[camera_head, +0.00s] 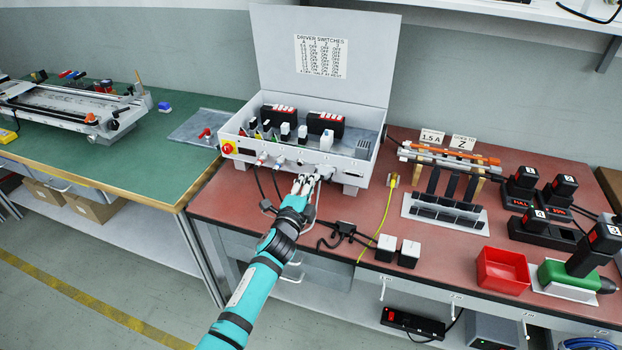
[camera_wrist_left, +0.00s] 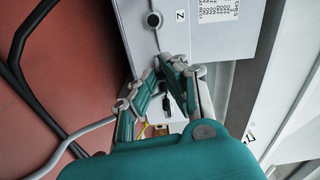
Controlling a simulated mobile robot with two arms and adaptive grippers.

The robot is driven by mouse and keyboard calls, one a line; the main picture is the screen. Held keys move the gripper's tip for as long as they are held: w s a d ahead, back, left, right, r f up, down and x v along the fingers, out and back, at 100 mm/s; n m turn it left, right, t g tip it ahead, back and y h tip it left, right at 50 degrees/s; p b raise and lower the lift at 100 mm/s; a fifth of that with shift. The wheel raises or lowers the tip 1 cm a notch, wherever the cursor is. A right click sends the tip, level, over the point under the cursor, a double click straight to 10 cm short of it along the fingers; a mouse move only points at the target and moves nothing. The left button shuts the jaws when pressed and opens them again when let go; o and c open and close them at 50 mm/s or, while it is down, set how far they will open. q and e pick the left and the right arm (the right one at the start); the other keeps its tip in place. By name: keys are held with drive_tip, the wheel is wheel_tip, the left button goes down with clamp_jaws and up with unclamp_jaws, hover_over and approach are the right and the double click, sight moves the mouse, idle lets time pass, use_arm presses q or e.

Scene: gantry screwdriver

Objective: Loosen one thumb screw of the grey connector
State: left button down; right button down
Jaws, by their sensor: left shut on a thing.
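The white control box (camera_head: 240,149) stands open on the red-topped bench, with plugs and cables along its front face. My left gripper (camera_head: 305,180) reaches up to the right part of that front face, where the grey connector (camera_head: 325,171) sits. In the left wrist view, my left gripper (camera_wrist_left: 166,70) has its fingertips close together against the box face. It is shut on a small part there, at the connector's thumb screw. The fingers hide most of that screw and the connector. A grey cable (camera_wrist_left: 85,138) runs beside the gripper. My right gripper is out of view.
A green bench (camera_head: 150,150) is at left.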

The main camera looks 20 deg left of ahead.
use_arm(q)
drive_tip(key=n+p, duration=0.3)
drive_tip(key=n, duration=1.9)
drive_tip(key=shift+r, duration=0.1)
drive_tip(key=c, duration=1.6)
unclamp_jaws()
drive_tip(key=shift+a, duration=0.1)
drive_tip(key=shift+p, duration=0.3)
